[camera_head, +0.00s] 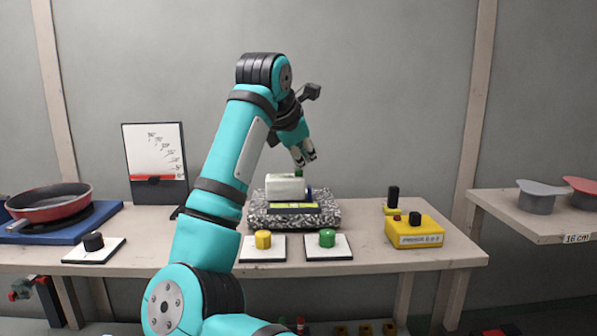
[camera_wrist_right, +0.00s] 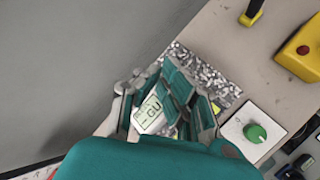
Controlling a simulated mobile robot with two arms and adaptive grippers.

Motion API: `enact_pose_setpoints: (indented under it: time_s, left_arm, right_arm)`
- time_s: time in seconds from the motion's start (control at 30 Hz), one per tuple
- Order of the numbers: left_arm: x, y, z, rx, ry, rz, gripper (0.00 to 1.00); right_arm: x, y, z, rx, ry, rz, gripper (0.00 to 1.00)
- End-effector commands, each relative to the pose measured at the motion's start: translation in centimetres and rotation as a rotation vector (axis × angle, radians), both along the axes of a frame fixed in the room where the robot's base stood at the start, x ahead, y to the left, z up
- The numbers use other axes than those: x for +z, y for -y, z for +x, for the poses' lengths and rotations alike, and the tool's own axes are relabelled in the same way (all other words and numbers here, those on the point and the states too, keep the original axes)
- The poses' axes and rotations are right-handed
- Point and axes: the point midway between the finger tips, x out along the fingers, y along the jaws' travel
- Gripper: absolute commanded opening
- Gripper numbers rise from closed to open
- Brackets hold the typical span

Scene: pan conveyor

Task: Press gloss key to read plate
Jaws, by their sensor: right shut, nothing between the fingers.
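The white gloss meter (camera_head: 284,188) sits on a black-and-white speckled plate (camera_head: 262,217) in the middle of the table, with a yellow-green strip under it. A small green key (camera_head: 298,173) shows on its top. My right gripper (camera_head: 306,159) is shut and empty, pointing down just above the key; I cannot tell whether it touches. In the right wrist view the meter's display (camera_wrist_right: 149,113) shows the letters GU, partly behind the fingers. The fingers there hide the key. My left gripper is not in view.
A yellow knob (camera_head: 263,239) and a green knob (camera_head: 327,238) stand on white bases in front of the plate. A yellow box (camera_head: 415,232) with buttons is at right. A red pan (camera_head: 48,203) and a chart board (camera_head: 155,163) are at left.

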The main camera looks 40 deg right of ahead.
Motion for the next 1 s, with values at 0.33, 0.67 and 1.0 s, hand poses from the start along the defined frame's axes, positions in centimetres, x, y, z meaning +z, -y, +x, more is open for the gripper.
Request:
enact_pose_setpoints:
  time_s: [0.33, 0.67, 1.0]
  left_arm:
    - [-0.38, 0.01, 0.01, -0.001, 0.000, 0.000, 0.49]
    - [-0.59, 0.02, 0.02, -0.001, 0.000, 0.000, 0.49]
    - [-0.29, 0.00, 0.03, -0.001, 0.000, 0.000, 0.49]
  right_arm:
    - [-0.52, -0.01, 0.01, -0.001, -0.001, 0.000, 0.00]
    - [-0.82, -0.02, 0.01, 0.001, -0.001, 0.001, 0.00]
    - [-0.48, -0.03, 0.03, 0.001, -0.001, 0.001, 0.00]
